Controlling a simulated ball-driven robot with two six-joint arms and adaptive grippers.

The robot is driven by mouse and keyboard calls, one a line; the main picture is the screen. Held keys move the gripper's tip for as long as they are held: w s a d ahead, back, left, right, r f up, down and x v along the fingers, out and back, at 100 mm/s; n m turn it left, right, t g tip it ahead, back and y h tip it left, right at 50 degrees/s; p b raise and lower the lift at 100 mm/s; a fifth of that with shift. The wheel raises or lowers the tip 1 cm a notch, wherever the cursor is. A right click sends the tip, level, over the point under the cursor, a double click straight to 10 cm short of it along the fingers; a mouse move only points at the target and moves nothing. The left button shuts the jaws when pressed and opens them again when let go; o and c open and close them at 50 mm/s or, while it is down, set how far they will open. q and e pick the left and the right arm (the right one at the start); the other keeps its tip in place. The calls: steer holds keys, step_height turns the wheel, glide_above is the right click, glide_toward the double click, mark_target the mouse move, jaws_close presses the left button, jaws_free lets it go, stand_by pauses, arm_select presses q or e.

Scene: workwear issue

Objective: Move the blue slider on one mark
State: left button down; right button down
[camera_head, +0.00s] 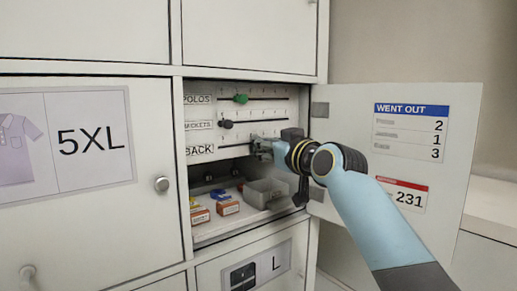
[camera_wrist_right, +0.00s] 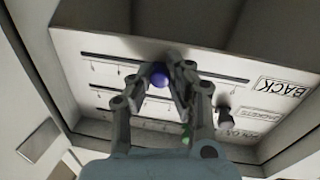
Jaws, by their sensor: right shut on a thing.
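The blue slider (camera_wrist_right: 159,76) has a round knob and sits on the BACK row's slot, the lowest of three rows on the panel (camera_head: 270,116). My right gripper (camera_head: 262,148) reaches into the open locker and is shut on that knob; its two fingers also show on either side of it in the right wrist view (camera_wrist_right: 160,78). In the head view the gripper hides the knob. The BACK label (camera_head: 200,149) is left of the gripper. A green slider (camera_head: 240,99) is on the POLOS row and a black slider (camera_head: 226,124) on the JACKETS row. My left gripper is out of view.
Below the panel, a shelf holds several small boxes (camera_head: 228,208) and a grey bin (camera_head: 266,192). The open door (camera_head: 340,102) on the right carries a WENT OUT card (camera_head: 410,132) reading 2, 1, 3. A closed 5XL door (camera_head: 90,200) is on the left.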

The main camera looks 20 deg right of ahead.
steer(key=shift+w+d, duration=0.3)
steer(key=shift+d, duration=0.5)
steer(key=c, duration=1.2)
jaws_free()
steer(key=shift+s, duration=0.1)
steer(key=v, duration=1.2)
